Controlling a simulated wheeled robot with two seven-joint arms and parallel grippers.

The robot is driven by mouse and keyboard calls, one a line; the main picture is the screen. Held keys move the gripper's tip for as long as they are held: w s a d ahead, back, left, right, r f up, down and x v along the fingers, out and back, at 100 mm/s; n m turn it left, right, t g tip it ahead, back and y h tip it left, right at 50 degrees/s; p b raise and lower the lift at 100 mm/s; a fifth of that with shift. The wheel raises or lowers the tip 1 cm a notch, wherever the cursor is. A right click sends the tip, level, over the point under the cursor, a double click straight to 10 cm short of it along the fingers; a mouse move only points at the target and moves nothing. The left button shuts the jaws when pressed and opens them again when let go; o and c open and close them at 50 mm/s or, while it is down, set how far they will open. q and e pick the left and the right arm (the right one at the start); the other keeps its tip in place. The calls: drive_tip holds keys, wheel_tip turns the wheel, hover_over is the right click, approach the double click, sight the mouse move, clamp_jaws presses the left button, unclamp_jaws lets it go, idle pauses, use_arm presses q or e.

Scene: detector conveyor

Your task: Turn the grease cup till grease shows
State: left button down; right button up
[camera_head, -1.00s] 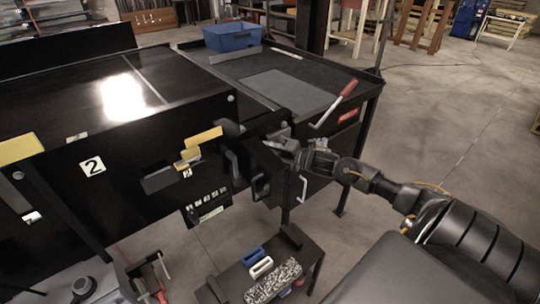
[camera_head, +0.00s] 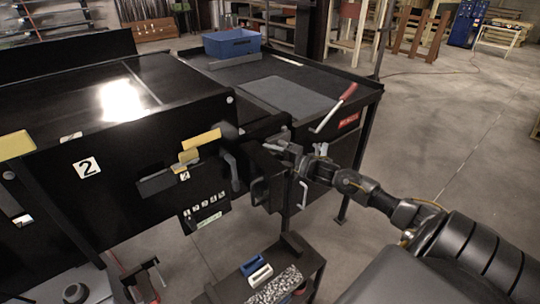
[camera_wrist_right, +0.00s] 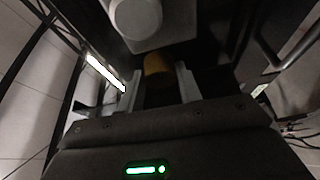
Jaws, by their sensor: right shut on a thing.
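The grease cup looks like a small brass-yellow round piece (camera_wrist_right: 157,66) in the right wrist view, under a pale housing with a round grey end. My right gripper (camera_wrist_right: 158,86) has one finger on each side of it and is shut on it. Dark shadow hides the lower part of the cup, and I cannot see any grease. In the head view my right gripper (camera_head: 286,150) reaches in from the right to the dark end of the conveyor, where the cup is too small to make out. My left gripper is not in view.
A blue bin (camera_head: 231,43) stands on the black conveyor table. A low bench (camera_head: 232,289) holds blocks below. The floor at right is open.

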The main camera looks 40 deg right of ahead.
drive_tip(key=o, duration=0.7)
drive_tip(key=shift+f, duration=0.1)
drive_tip(key=b+v, duration=0.3)
drive_tip(key=v, duration=0.8)
drive_tip(key=shift+w, duration=0.15)
